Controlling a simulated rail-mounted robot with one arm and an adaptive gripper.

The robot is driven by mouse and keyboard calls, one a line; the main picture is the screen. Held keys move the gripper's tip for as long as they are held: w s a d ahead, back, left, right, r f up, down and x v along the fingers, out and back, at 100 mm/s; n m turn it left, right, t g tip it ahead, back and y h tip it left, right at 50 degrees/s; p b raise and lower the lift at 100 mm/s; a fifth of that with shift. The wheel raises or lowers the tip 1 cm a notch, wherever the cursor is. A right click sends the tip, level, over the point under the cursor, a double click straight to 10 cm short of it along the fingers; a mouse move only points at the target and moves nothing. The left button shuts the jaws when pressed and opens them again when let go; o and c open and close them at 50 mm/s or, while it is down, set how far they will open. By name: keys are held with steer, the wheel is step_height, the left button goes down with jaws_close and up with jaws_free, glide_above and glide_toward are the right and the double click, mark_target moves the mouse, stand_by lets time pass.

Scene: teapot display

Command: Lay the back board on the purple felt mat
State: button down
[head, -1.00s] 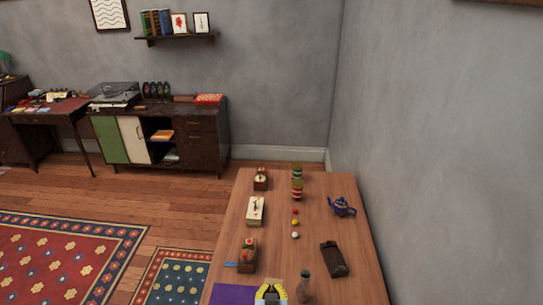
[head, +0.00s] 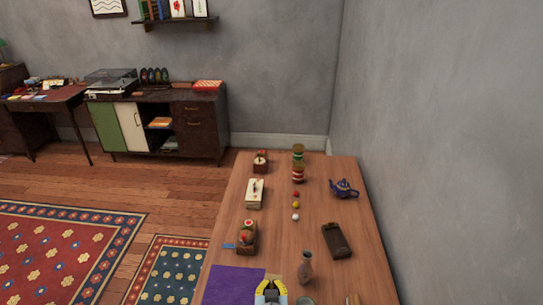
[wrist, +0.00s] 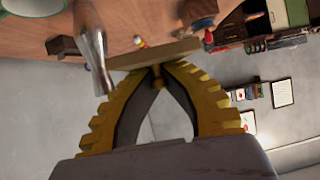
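The purple felt mat (head: 232,286) lies flat at the near left of the wooden table in the head view, cut by the lower frame edge. My gripper (head: 270,291), with yellow fingers, is at the bottom of the head view, just beside the mat's right edge. In the wrist view its fingertips (wrist: 154,72) close on a small wooden knob of a pale wooden board, which I take as the back board (wrist: 160,53). The board shows edge-on across the fingertips; its face is hidden. Its height above the table is unclear.
A bottle-shaped vase (head: 305,270) stands close right of my gripper, with a glass (head: 305,301) nearer. A dark box (head: 337,241), a blue teapot (head: 344,188), small balls (head: 295,205) and wooden boxes (head: 247,237) stand farther back. A wall is on the right.

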steer(key=s+r+p, duration=0.3)
steer(key=r+p, duration=0.6)
steer(key=s+r+p, duration=0.3)
steer(key=r+p, duration=0.6)
steer(key=p, duration=0.1)
steer(key=s+r+p, duration=0.3)
steer(key=r+p, duration=0.6)
steer(key=p, duration=0.1)
steer(key=shift+s, duration=0.4)
steer(key=shift+a, duration=0.1)
